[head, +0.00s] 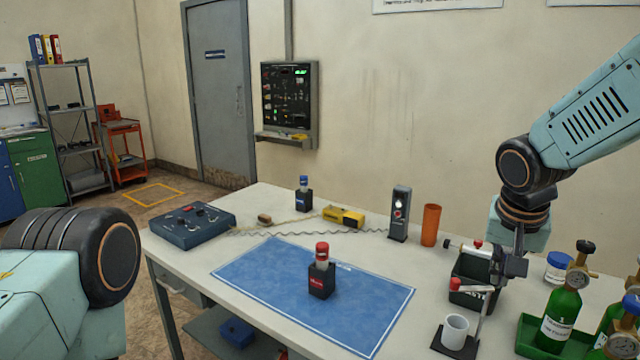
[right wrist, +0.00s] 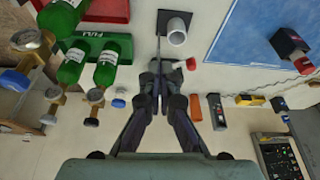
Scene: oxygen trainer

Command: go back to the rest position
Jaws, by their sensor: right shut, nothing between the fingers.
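My right gripper (head: 512,265) hangs pointing down over the right part of the white table (head: 200,270). It is shut and empty; its closed fingers also show in the right wrist view (right wrist: 160,70).
A dark bin (head: 463,296), an orange cylinder (head: 430,225) and green bottles (head: 562,315) stand close to my right gripper. A red-capped dark bottle (head: 321,280) stands on the blue mat (head: 255,272). A control box (head: 190,227) sits at the table's left end.

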